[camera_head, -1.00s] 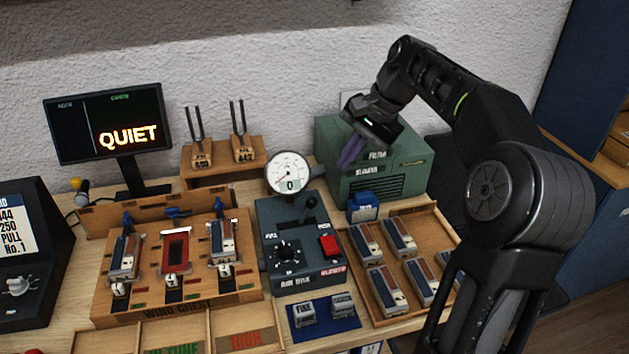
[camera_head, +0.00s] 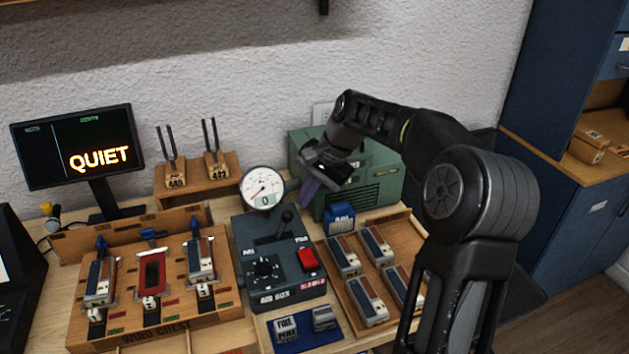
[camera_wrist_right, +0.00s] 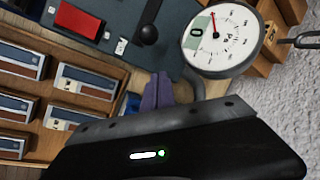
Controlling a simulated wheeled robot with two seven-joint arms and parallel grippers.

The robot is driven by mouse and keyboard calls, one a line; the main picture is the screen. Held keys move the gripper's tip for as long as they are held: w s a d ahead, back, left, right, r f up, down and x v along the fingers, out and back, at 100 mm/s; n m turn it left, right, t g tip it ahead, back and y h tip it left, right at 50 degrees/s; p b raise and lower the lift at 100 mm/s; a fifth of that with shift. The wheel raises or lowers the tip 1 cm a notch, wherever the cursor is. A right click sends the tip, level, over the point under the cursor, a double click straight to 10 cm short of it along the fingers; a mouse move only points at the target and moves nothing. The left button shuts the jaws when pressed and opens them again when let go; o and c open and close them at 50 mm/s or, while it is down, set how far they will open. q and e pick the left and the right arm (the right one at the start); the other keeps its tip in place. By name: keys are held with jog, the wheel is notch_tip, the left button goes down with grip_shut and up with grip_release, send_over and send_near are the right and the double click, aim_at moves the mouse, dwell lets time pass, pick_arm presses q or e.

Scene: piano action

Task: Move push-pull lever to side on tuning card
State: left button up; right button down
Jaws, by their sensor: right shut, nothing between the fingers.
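The lever (camera_head: 287,217) is a black stick with a ball knob on the dark air box (camera_head: 262,240), beside its PULL and PUSH marks, which are too small to read surely. The knob also shows in the right wrist view (camera_wrist_right: 147,35). My right gripper (camera_head: 307,192) has purple fingers that are shut and empty. It hangs behind and right of the lever, apart from it, close to the round gauge (camera_head: 263,188). The fingers show in the right wrist view (camera_wrist_right: 157,92). The card is only a white sliver at the left edge (camera_head: 3,257). My left gripper is out of view.
A red switch (camera_head: 308,259) and a black dial (camera_head: 265,267) sit on the air box. A green blower (camera_head: 376,185) stands behind my gripper. A wooden tray of reed blocks (camera_head: 345,254) lies right. The wind chest (camera_head: 220,300) lies left. The monitor (camera_head: 75,147) reads QUIET.

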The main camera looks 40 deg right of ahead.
aim_at(283, 225)
jog(key=shift+s+a+r+p, duration=0.1)
jog(key=shift+s+a+p, duration=0.2)
jog(key=shift+a, duration=0.6)
jog(key=shift+s+a+p, duration=0.1)
jog(key=shift+s+a, duration=0.3)
jog(key=shift+a, duration=0.45)
jog(key=shift+r, duration=0.1)
